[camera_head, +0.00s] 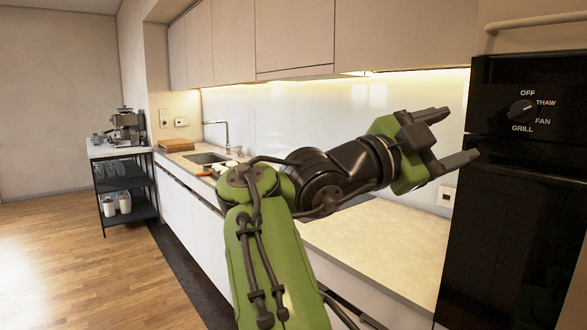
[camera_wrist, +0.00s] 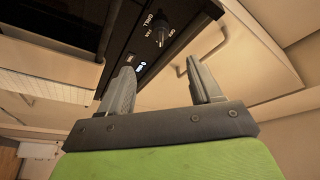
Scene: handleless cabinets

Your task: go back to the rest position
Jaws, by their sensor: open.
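My gripper (camera_head: 452,137) is raised above the counter at the right of the head view, with its fingers pointing right toward the black oven. The two fingers are apart and nothing is between them. In the wrist view my gripper (camera_wrist: 162,88) also shows spread, empty fingers. My green and black arm reaches up from the bottom middle of the head view.
The black oven (camera_head: 520,220) with a dial (camera_head: 522,110) stands close to my fingertips. A pale counter (camera_head: 385,250) runs below my arm, with a sink (camera_head: 207,158) further back. Wall cabinets (camera_head: 293,33) hang above. A black cart (camera_head: 124,180) stands at left beside open wooden floor (camera_head: 70,260).

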